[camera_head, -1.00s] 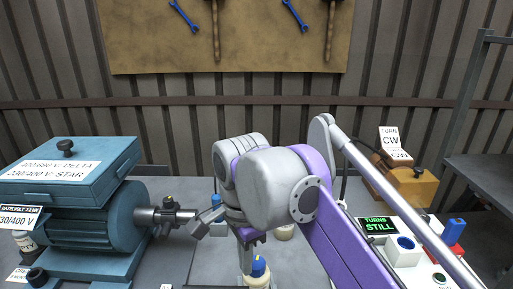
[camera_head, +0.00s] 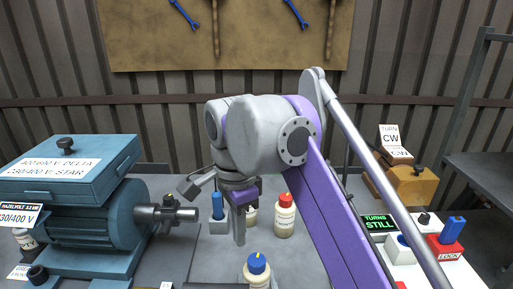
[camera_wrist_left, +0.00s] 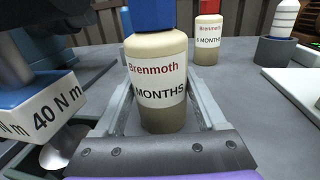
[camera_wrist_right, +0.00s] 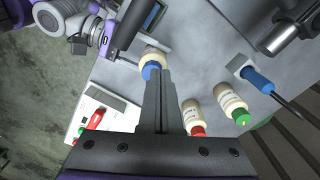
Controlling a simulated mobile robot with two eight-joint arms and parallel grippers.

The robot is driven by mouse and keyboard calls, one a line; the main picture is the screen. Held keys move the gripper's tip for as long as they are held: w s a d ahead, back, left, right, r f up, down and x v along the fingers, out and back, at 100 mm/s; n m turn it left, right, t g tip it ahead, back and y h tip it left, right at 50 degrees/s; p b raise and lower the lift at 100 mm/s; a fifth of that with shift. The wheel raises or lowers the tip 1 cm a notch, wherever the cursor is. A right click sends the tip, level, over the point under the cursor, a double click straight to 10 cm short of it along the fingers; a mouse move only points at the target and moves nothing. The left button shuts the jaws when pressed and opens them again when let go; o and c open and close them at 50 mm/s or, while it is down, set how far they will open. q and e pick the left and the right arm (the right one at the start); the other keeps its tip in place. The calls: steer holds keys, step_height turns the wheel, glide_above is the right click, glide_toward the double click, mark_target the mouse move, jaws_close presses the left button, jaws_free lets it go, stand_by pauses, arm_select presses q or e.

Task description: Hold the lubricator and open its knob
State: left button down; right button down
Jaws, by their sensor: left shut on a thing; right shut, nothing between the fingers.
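The lubricator is a cream bottle (camera_wrist_left: 160,82) labelled "Brenmoth" and "MONTHS", upright between the fingers of my left gripper (camera_wrist_left: 165,105), which is shut on it. Its blue knob (camera_head: 258,264) with a yellow mark shows at the bottom of the head view. The knob is cut off at the top of the left wrist view. My right gripper (camera_head: 239,238) points down, shut and empty, behind and above the lubricator, apart from the knob. In the right wrist view the blue knob (camera_wrist_right: 152,70) lies just beyond the shut fingertips (camera_wrist_right: 162,74).
A red-capped bottle (camera_head: 285,215) and a green-capped bottle (camera_wrist_right: 230,104) stand behind the lubricator. A blue-handled tool (camera_wrist_right: 258,80) sits in a grey holder. A blue-green motor (camera_head: 95,215) is at left. A "TURNS STILL" display (camera_head: 380,223) and red LOCK block (camera_head: 445,248) are at right.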

glide_above(247, 265)
steer(key=s+a, duration=0.1)
step_height(247, 265, down, 7)
steer(key=shift+a, duration=0.15)
steer(key=shift+d+r, duration=0.1)
steer(key=shift+d, duration=0.25)
stand_by(0.8)
steer(key=shift+s+d, duration=0.15)
steer(key=shift+s, duration=0.35)
steer(key=shift+s+d, duration=0.1)
steer(key=shift+s, duration=0.1)
steer(key=shift+s+d, duration=0.3)
steer(key=shift+d, duration=0.1)
stand_by(0.4)
steer(key=shift+s+a, duration=0.1)
steer(key=shift+s, duration=0.05)
step_height(247, 265, up, 6)
steer(key=shift+s+a, duration=0.2)
steer(key=shift+a, duration=0.05)
stand_by(0.4)
